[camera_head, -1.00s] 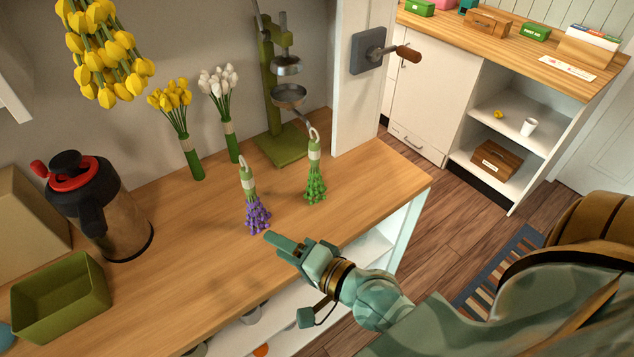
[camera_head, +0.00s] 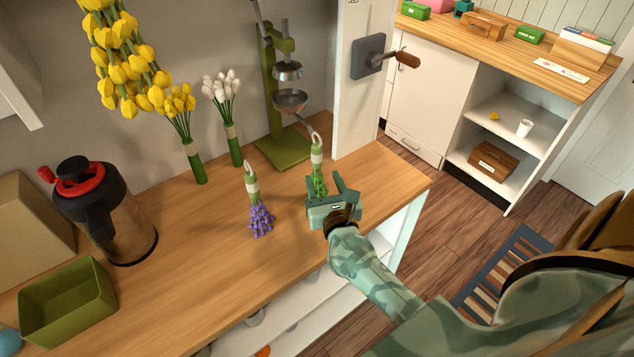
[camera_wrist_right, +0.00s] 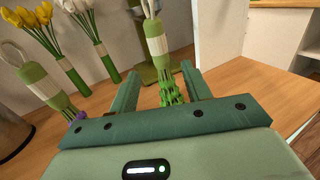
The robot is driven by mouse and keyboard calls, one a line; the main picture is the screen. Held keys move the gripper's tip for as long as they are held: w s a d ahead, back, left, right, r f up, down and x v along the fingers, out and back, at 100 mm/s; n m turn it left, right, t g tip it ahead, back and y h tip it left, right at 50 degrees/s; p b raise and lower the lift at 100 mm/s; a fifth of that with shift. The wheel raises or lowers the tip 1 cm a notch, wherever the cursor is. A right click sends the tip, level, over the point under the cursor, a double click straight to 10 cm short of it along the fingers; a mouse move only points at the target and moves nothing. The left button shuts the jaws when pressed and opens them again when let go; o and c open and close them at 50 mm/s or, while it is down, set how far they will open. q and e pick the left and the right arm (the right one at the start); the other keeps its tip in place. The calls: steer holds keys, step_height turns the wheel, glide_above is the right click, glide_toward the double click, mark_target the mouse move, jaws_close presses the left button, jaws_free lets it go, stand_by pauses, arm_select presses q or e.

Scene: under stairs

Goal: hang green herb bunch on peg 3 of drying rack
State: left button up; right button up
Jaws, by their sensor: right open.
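The green herb bunch (camera_head: 318,160) stands on the wooden counter with its pale tie and hook loop at the top and leaves below. It also shows in the right wrist view (camera_wrist_right: 157,45). My right gripper (camera_head: 326,184) is open in front of it and hides its lower leaves. In the right wrist view, the two fingers (camera_wrist_right: 160,82) lie on either side of the green leaves, with nothing gripped. A purple herb bunch (camera_head: 260,218) stands to the left. My left gripper is not in view.
A green press-like stand (camera_head: 284,145) is behind the bunch, and a white post (camera_head: 355,115) is to its right. Yellow (camera_head: 193,160) and white (camera_head: 232,140) flower bunches stand behind. A jug (camera_head: 120,225) and green box (camera_head: 68,300) are left. The front middle counter is clear.

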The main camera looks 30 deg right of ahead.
mark_target(318, 164)
steer(key=x, duration=0.7)
steer(key=shift+w+d+r, duration=0.1)
steer(key=shift+w+r, duration=0.1)
steer(key=shift+s, duration=0.1)
jaws_close()
